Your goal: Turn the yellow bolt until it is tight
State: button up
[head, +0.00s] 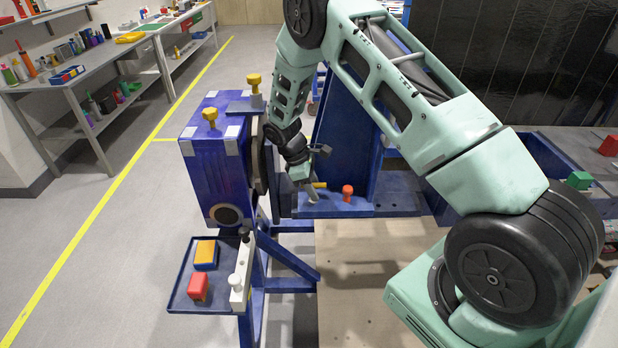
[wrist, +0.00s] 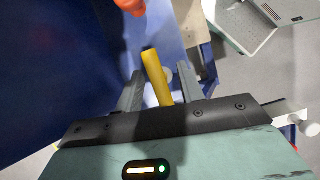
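A yellow bar-shaped piece (head: 319,185), which looks like the yellow bolt's handle, shows beside the blue frame, low and right of the jig's disc. It shows as a yellow rod (wrist: 155,75) in the wrist view, between my two fingers. My gripper (head: 316,172) is around it, with gaps visible on both sides, so the fingers are open. The far end of the rod sticks out past the fingertips. Two more yellow bolts stand on the blue jig box, one on its top (head: 211,115) and one at the back (head: 254,82).
A red knob (head: 347,190) stands just right of my gripper on the blue ledge; it also shows in the wrist view (wrist: 130,5). A blue tray (head: 185,290) with orange and red blocks hangs below the jig. The blue upright (head: 345,130) stands close behind my gripper.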

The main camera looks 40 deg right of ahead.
jog(key=b+v, duration=0.5)
jog(key=v, duration=1.2)
jog(key=shift+r, duration=0.15)
jog(key=s+a+r+t+y+b, duration=0.2)
jog(key=s+a+r+y, duration=0.1)
jog(key=s+a, duration=1.3)
jog(key=s+a+f+m, duration=0.1)
jog(key=s+a, duration=0.1)
jog(key=s, duration=0.7)
jog(key=s+a+f+m+t+y, duration=0.1)
jog(key=s+a, duration=0.2)
jog(key=s, duration=0.7)
jog(key=shift+a+b, duration=0.25)
jog(key=shift+b, duration=0.05)
